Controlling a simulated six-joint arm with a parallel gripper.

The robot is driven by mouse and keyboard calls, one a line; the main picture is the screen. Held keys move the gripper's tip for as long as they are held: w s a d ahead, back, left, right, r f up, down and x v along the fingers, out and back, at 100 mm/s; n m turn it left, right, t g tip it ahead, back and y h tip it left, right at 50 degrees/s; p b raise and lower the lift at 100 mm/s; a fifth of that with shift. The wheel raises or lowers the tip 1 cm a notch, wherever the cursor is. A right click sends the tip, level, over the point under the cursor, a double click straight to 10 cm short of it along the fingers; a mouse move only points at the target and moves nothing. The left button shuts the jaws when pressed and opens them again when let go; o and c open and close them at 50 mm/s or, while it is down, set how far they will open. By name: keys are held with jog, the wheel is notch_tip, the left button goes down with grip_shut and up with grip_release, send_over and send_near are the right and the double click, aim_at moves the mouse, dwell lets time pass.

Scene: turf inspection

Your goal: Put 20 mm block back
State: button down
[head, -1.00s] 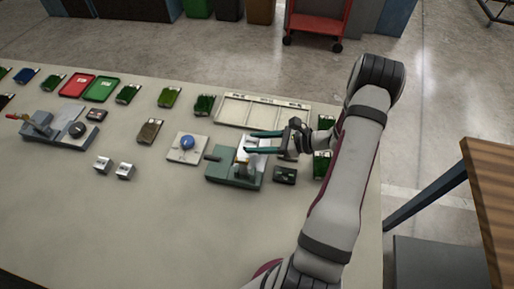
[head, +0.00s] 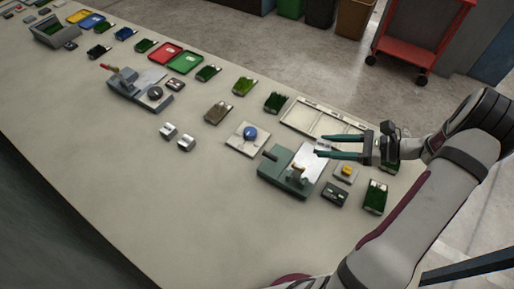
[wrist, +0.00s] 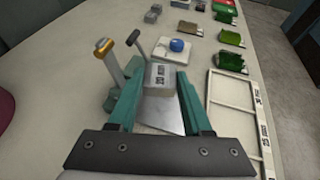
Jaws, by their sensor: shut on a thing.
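My gripper (head: 322,148) reaches in from the right over the green fixture (head: 278,172), its teal fingers pointing left. In the wrist view my gripper (wrist: 160,88) is shut on a small grey block (wrist: 161,74) with a dark printed label, too small to read for certain. The block is between the fingertips, above or at the fixture's metal plate (wrist: 160,112); I cannot tell whether it touches. A pale tray with labelled compartments (head: 287,117) lies just behind the gripper. In the wrist view the tray (wrist: 212,100) is at the right, and its visible compartments look empty.
A white plate with a blue knob (head: 249,133) stands left of the fixture. Two other small grey blocks (head: 186,143) sit farther left. The fixture's upright lever (wrist: 112,62) rises near the left finger. A yellow-topped item (head: 346,171) and turf samples (head: 375,197) are close right.

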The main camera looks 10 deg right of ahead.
jog(key=w+a+n+g+y, duration=0.1)
jog(key=w+a+n+g, duration=0.2)
jog(key=w+a, duration=0.4)
jog(key=n+g+y, duration=0.1)
jog(key=n+g, duration=0.2)
jog(key=g, duration=0.1)
send_over(212, 155)
notch_tip(212, 155, down, 7)
jog(key=shift+s+f, duration=0.1)
jog(key=shift+f, duration=0.05)
notch_tip(212, 155, down, 4)
jog(key=shift+c, duration=1.7)
grip_release()
jog(key=shift+f, duration=0.1)
